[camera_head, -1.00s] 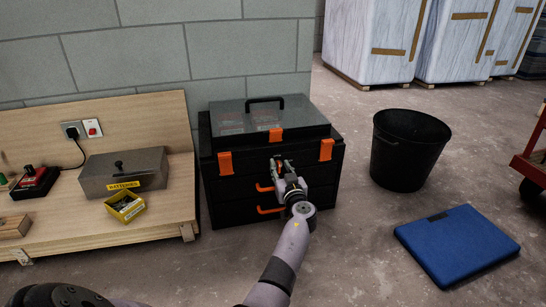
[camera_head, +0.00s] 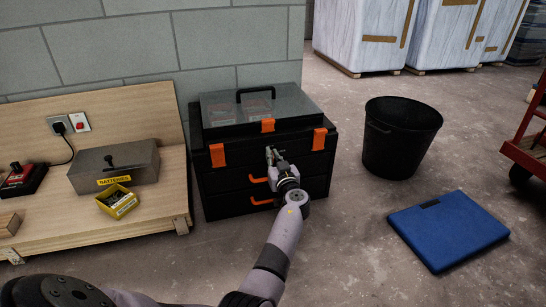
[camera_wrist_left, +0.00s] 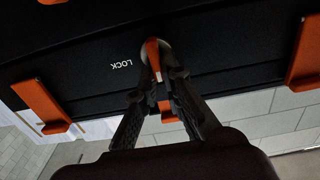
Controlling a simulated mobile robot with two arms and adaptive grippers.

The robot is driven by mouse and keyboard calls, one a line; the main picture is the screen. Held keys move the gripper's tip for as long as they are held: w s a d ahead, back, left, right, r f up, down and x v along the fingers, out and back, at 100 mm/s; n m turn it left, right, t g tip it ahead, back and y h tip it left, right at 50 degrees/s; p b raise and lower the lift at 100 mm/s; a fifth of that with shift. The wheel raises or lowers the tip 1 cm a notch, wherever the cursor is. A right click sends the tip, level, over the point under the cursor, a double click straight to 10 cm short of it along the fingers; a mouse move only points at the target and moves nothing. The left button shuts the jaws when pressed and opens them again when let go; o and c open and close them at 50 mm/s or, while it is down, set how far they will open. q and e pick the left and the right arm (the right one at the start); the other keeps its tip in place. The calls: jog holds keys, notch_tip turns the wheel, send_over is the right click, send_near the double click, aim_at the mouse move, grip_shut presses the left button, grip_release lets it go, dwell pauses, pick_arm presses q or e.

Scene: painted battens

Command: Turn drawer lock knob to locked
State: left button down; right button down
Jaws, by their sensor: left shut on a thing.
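The black toolbox with drawers (camera_head: 235,187) stands on the floor against the block wall. My left gripper (camera_head: 271,156) is at its front, above the orange drawer handles. In the left wrist view the gripper's fingertips (camera_wrist_left: 157,68) are shut on the orange lock knob (camera_wrist_left: 153,50), which has a white mark near one end. The white word LOCK (camera_wrist_left: 121,64) is printed on the black front beside the knob and appears upside down there. The fingers hide part of the knob. In the head view the gripper covers the knob. My right gripper is out of view.
A wooden bench (camera_head: 95,227) with a grey batteries box (camera_head: 118,168) and a yellow tray (camera_head: 117,202) stands left of the toolbox. A black bucket (camera_head: 400,140) and a blue folded mat (camera_head: 447,230) are on the floor to the right.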

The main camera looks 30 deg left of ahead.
pick_arm(q)
jog(key=shift+m, duration=0.3)
jog(key=m, duration=0.1)
jog(key=m+b, duration=0.1)
jog(key=m, duration=0.1)
jog(key=shift+w+d+f, duration=0.1)
jog(key=shift+w+d, duration=0.1)
jog(key=shift+w, duration=0.05)
jog(key=m, duration=0.4)
jog(key=shift+w+d+b, duration=0.15)
jog(key=shift+b, duration=0.2)
jog(key=m, duration=0.4)
jog(key=shift+w+d+f+m+p, duration=0.15)
jog(key=shift+w+f+m+p, duration=0.1)
jog(key=shift+m+p, duration=0.1)
jog(key=m+p, duration=0.1)
jog(key=m, duration=0.1)
jog(key=f+m, duration=0.1)
jog(key=m, duration=0.2)
jog(key=shift+d+m+p, duration=0.1)
jog(key=shift+m+p, duration=0.25)
jog(key=c, duration=1.7)
grip_release()
